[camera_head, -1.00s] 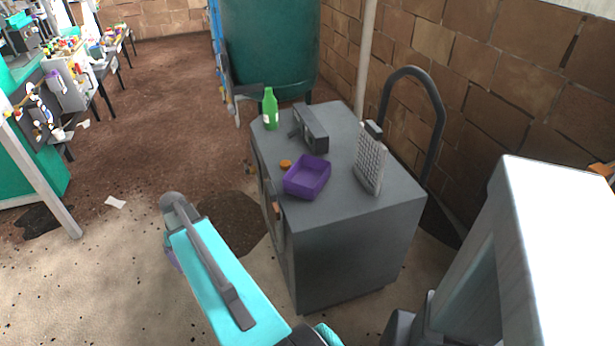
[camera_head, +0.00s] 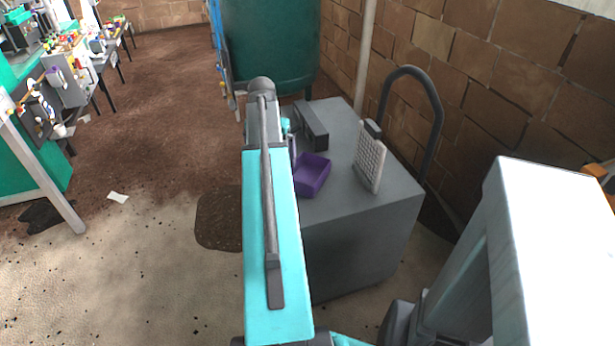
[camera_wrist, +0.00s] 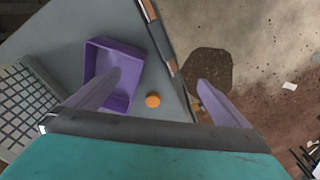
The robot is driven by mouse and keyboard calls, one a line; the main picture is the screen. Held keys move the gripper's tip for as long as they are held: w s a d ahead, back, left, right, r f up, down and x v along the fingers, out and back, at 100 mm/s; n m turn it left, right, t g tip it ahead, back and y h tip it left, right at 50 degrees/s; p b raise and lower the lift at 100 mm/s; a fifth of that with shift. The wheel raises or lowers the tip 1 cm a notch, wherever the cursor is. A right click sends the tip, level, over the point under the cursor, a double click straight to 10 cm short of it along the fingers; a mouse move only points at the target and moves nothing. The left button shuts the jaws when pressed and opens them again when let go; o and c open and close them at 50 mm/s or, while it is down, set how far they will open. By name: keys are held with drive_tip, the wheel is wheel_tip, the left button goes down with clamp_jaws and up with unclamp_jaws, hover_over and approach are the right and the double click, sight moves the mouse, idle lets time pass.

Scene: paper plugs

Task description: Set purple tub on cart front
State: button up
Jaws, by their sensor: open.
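The purple tub (camera_head: 312,176) sits upright on the grey top of the cart (camera_head: 345,205), near its left side. It also shows in the wrist view (camera_wrist: 124,62), where the left finger overlaps part of it. My gripper (camera_wrist: 160,85) is open and empty, its two purple fingers spread above the cart's edge. The tub's near wall lies behind the left finger, and no grip on it shows.
A white keyboard-like panel (camera_head: 369,163) stands at the tub's right. A dark grey box (camera_head: 312,127) sits behind the tub. An orange disc (camera_wrist: 152,100) lies beside the tub. A black handle loop (camera_head: 413,72) rises at the cart's right, near the brick wall.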

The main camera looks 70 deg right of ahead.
drive_tip(key=s+d+r+m, duration=0.2)
drive_tip(key=s+d+r, duration=0.3)
drive_tip(key=s, duration=0.4)
drive_tip(key=shift+s+d+m, duration=0.25)
drive_tip(key=shift+m, duration=0.05)
drive_tip(key=shift+f, duration=0.25)
approach(308, 177)
drive_tip(key=shift+a+f, duration=0.15)
drive_tip(key=shift+a, duration=0.1)
drive_tip(key=shift+f, duration=0.15)
drive_tip(key=shift+s+d+f+p, duration=0.1)
drive_tip(key=shift+d+f+p, duration=0.15)
drive_tip(key=shift+f, duration=1)
drive_tip(key=shift+d+f+p, duration=0.15)
drive_tip(key=shift+f+p, duration=0.05)
drive_tip(key=shift+f, duration=1)
drive_tip(key=c, duration=1)
